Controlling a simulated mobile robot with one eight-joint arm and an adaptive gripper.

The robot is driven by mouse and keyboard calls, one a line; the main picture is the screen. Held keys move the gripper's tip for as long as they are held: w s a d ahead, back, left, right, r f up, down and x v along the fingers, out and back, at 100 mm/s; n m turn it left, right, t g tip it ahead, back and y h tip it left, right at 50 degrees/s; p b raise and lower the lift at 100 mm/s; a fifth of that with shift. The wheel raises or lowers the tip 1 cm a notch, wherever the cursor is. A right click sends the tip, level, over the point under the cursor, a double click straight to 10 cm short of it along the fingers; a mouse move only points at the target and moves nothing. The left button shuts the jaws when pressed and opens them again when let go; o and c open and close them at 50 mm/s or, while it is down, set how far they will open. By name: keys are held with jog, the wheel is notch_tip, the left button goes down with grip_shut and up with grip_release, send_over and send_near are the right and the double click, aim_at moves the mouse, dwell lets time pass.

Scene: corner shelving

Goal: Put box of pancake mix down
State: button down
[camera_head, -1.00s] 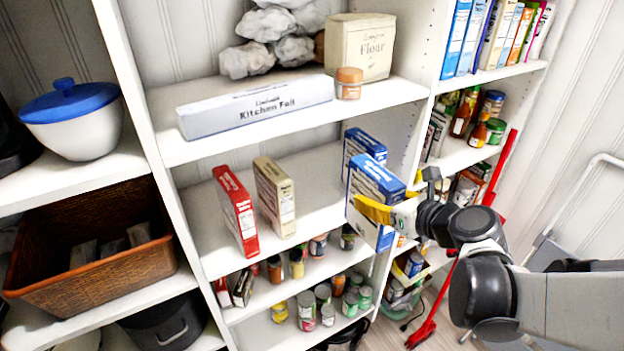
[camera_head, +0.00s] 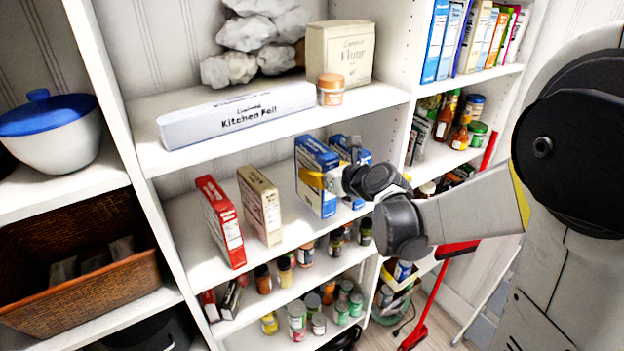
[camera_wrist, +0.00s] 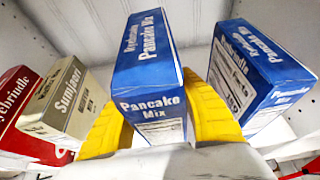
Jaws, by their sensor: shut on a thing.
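The blue box of pancake mix (camera_wrist: 146,60) is upright between the two yellow fingers of my gripper (camera_wrist: 160,115) in the wrist view. In the head view, the box (camera_head: 316,172) is at the middle shelf, left of a second blue box. My gripper (camera_head: 325,182) is shut on it from the front right, and my arm partly hides the fingers. The second blue box (camera_wrist: 258,75) stands close to the right finger; in the head view it (camera_head: 350,150) is partly behind my gripper. I cannot tell whether the held box touches the shelf.
A tan box (camera_head: 260,204) and a red box (camera_head: 221,222) stand on the middle shelf (camera_head: 185,225) to the left, with free shelf between them and the held box. Kitchen foil (camera_head: 236,115) lies on the shelf above. Several jars fill the shelves below.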

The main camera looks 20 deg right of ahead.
jog(key=f, duration=0.3)
jog(key=shift+w+a+f+b, duration=0.1)
jog(key=shift+w+f+b, duration=0.15)
jog(key=shift+w+b, duration=0.15)
jog(key=shift+s+f, duration=0.1)
jog(key=c, duration=0.9)
grip_release()
